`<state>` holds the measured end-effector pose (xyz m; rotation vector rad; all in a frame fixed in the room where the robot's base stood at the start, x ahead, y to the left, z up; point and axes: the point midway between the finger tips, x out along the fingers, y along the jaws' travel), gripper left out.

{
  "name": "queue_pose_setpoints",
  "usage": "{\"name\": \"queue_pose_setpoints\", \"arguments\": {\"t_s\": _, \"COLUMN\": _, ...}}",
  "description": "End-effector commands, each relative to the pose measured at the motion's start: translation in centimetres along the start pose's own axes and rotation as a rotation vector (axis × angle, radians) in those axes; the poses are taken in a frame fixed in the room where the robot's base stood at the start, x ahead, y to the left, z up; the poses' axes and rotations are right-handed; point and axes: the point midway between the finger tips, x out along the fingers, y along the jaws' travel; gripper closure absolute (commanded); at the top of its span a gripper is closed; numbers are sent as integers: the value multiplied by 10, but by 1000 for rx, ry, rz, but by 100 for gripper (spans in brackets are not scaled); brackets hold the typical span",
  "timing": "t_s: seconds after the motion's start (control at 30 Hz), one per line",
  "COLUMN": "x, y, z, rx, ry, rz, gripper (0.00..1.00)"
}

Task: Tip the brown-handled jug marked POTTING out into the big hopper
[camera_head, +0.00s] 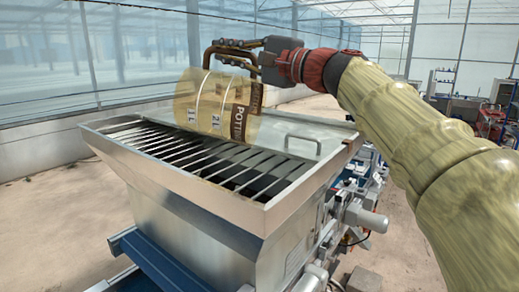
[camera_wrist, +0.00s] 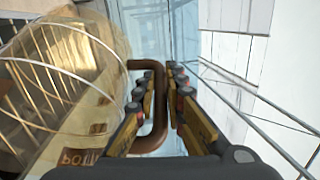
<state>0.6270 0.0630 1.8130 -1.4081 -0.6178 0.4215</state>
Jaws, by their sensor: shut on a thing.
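The jug (camera_head: 203,100) is see-through yellow with litre marks and a dark band reading POTTING. My gripper (camera_head: 243,47) is shut on the jug's brown handle (camera_head: 214,52), above the jug. In the wrist view the handle (camera_wrist: 157,120) runs between the two fingers (camera_wrist: 160,78), and the jug's clear wall (camera_wrist: 60,75) fills the left side. No pouring stream shows. I cannot tell whether anything is left inside the jug.
The hopper has a raised metal rim and a flat lid (camera_head: 305,128) with a bar handle (camera_head: 303,143) at its right. Machine parts (camera_head: 360,215) stick out on the right side. A glass wall stands behind; shelving (camera_head: 497,105) is far right. Open floor surrounds the machine.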

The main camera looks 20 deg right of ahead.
Motion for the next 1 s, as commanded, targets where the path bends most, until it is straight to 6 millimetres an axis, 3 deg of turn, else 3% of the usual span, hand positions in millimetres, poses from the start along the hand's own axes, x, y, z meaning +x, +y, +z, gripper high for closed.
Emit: {"name": "queue_pose_setpoints", "arguments": {"t_s": 1.0, "x": 54, "y": 31, "z": 25, "rx": -104, "ry": -6, "rz": 274, "gripper": 100}}
